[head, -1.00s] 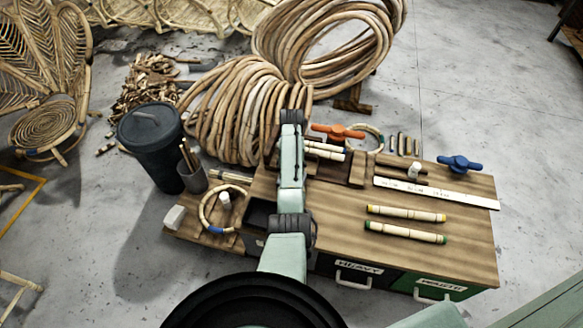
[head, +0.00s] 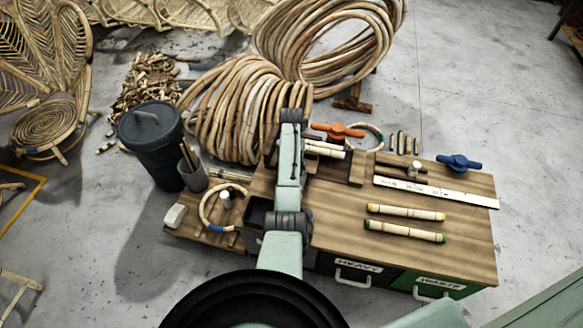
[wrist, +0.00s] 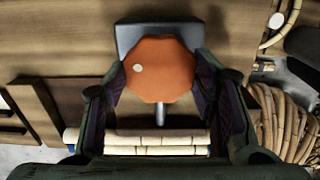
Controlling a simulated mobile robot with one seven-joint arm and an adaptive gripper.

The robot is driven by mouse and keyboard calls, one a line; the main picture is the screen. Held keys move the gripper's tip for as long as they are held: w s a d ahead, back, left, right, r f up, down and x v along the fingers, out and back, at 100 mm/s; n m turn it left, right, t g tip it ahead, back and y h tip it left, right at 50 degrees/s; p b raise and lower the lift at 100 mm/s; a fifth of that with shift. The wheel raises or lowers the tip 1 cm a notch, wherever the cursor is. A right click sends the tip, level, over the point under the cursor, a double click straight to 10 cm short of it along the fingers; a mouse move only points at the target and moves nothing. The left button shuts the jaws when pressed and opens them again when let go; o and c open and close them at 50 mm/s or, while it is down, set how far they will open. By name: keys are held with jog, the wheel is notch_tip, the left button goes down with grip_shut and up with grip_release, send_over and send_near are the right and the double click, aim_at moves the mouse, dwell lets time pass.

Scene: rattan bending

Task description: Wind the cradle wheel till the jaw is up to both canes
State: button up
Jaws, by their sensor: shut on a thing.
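In the wrist view my gripper (wrist: 158,85) is shut on the orange cradle wheel (wrist: 160,72), with a finger on each side of its rim. The wheel has a white dot at its upper left. A short shaft (wrist: 160,113) runs from under it to a dark jaw bar (wrist: 180,122). Two pale canes (wrist: 155,141) lie side by side just beyond the jaw. The jaw looks very close to the nearer cane; I cannot tell whether they touch. In the head view my arm hides the wheel and gripper; the canes' ends (head: 326,147) show right of it.
Two banded canes (head: 405,213) and a white ruler (head: 435,193) lie on the right. Rattan coils (head: 235,110) stand behind. A cane ring (head: 215,210) lies left.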

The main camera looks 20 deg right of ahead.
jog(key=o, duration=1.1)
jog(key=shift+o, duration=0.2)
notch_tip(320, 180, up, 12)
